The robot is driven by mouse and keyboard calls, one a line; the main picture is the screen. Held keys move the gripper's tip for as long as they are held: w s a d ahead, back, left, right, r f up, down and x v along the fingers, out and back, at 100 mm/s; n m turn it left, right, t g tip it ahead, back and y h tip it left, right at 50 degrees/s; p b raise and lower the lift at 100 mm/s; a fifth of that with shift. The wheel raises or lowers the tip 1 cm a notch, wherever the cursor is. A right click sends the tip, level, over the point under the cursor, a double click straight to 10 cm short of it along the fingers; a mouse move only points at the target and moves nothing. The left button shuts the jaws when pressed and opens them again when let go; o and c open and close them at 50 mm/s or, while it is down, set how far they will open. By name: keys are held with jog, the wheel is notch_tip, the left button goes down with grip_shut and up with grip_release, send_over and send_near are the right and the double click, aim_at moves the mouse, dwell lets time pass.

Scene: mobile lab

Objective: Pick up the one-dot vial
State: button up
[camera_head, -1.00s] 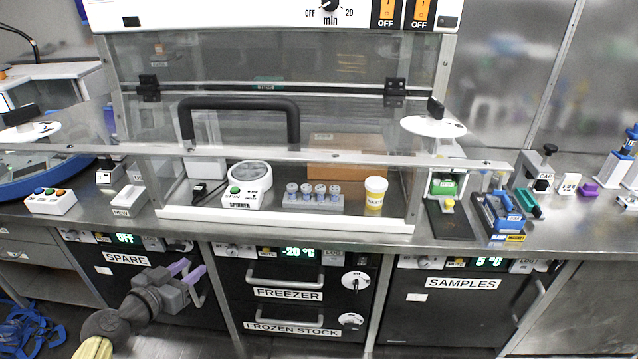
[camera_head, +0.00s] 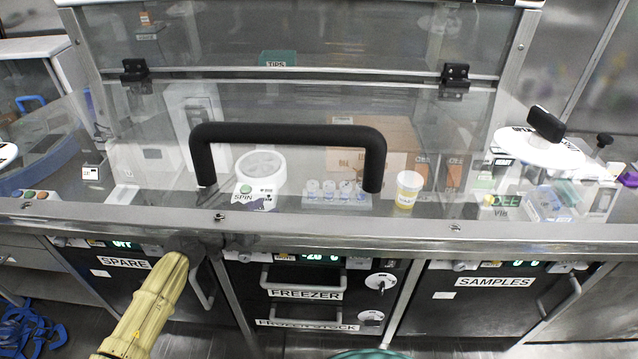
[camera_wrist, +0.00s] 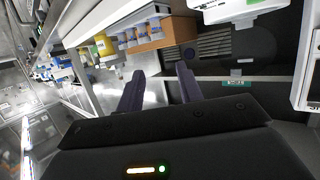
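Several small vials (camera_head: 328,188) stand in a pale rack (camera_head: 340,203) inside the clear-fronted cabinet, seen through the panel in the head view. They also show along the top of the wrist view (camera_wrist: 141,33). Their dot marks are too small to read, so I cannot tell which one is the one-dot vial. My gripper (camera_wrist: 159,69) is open and empty in the wrist view, its two dark purple fingers apart, with the vials beyond the fingertips. In the head view my gripper is blurred and cannot be made out beyond my yellow forearm.
A black handle (camera_head: 288,134) crosses the clear panel. A white spinner (camera_head: 260,178) stands left of the rack; a yellow-labelled jar (camera_head: 408,190) stands right of it. A cardboard box (camera_head: 375,145) is behind. A metal bar (camera_head: 330,228) runs along the front.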

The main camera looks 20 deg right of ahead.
jog(key=shift+o, duration=0.7)
jog(key=shift+s+d, duration=0.1)
jog(key=shift+s, duration=0.3)
jog(key=p+x, duration=0.2)
jog(key=x, duration=1)
jog(key=shift+w+d, duration=0.15)
jog(key=shift+d, duration=0.05)
jog(key=shift+d, duration=0.1)
jog(key=p+x, duration=0.1)
jog(key=x, duration=0.3)
jog(key=shift+w, duration=0.25)
jog(key=shift+w+d+f, duration=0.15)
jog(key=shift+w+d, duration=0.1)
jog(key=shift+d, duration=0.1)
